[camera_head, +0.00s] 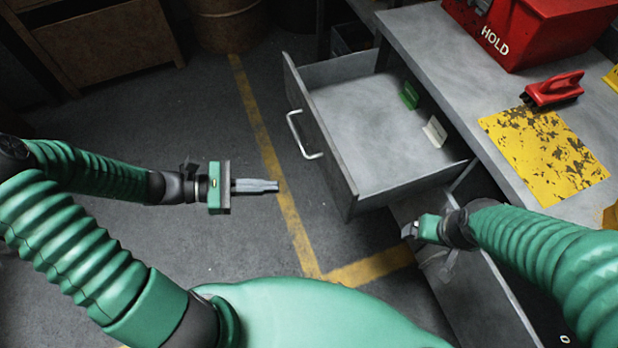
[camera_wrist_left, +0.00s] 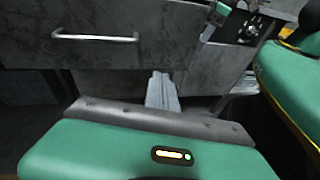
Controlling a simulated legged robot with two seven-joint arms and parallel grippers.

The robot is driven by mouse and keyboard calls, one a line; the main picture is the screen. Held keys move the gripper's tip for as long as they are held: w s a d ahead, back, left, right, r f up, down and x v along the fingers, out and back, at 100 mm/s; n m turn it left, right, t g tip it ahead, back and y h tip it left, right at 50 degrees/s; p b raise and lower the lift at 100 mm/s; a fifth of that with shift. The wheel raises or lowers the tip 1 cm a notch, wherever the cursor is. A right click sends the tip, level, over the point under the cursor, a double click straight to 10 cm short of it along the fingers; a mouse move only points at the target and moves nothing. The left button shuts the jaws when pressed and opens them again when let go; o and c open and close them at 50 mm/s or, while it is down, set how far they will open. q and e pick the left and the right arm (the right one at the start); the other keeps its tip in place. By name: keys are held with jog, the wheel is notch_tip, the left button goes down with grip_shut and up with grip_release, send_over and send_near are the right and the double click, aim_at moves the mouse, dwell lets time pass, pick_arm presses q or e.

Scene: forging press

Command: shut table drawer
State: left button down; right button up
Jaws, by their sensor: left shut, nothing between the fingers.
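The grey table drawer (camera_head: 322,140) stands pulled out from the grey table (camera_head: 415,35), with its silver handle (camera_head: 300,135) on the front face. A green item and a pale item lie inside it. My left gripper (camera_head: 276,186) is shut and empty, to the left of the drawer front and apart from it. The left wrist view shows the closed fingers (camera_wrist_left: 162,92) below the drawer front, with the handle (camera_wrist_left: 95,38) to the upper left. My right gripper (camera_head: 408,231) is near the drawer's lower right corner; its fingers are too small to tell apart.
On the tabletop are a red box (camera_head: 530,30) marked HOLD, a red brush (camera_head: 553,90) and a worn yellow plate (camera_head: 545,150). A wooden crate (camera_head: 105,45) and a barrel (camera_head: 225,22) stand at the back left. Floor left of the drawer is clear, with yellow lines.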

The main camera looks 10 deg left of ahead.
pick_arm(q)
jog(key=w+a+n+t+b, duration=0.2)
jog(key=w+a+n+t, duration=0.15)
jog(key=a+t, duration=0.2)
jog(key=g+b, duration=0.1)
jog(key=b, duration=0.1)
send_near(319, 151)
jog(key=shift+h, duration=0.3)
jog(key=b+x, duration=0.1)
jog(key=x, duration=0.1)
jog(key=b+x, duration=0.1)
jog(key=x, duration=0.1)
jog(key=f+b+x, duration=0.1)
jog(key=x, duration=0.1)
jog(key=shift+w+a+b, duration=0.1)
jog(key=shift+w+b, duration=0.2)
jog(key=shift+b, duration=0.05)
jog(key=shift+w+d, duration=0.15)
jog(key=shift+d, duration=0.1)
jog(key=shift+d+r, duration=0.15)
jog(key=shift+r, duration=0.05)
pick_arm(e)
jog(key=s+x, duration=0.2)
jog(key=x, duration=0.7)
jog(key=shift+a+f, duration=0.25)
jog(key=shift+f, duration=0.4)
pick_arm(q)
jog(key=shift+w, duration=0.1)
pick_arm(e)
jog(key=shift+r, duration=0.1)
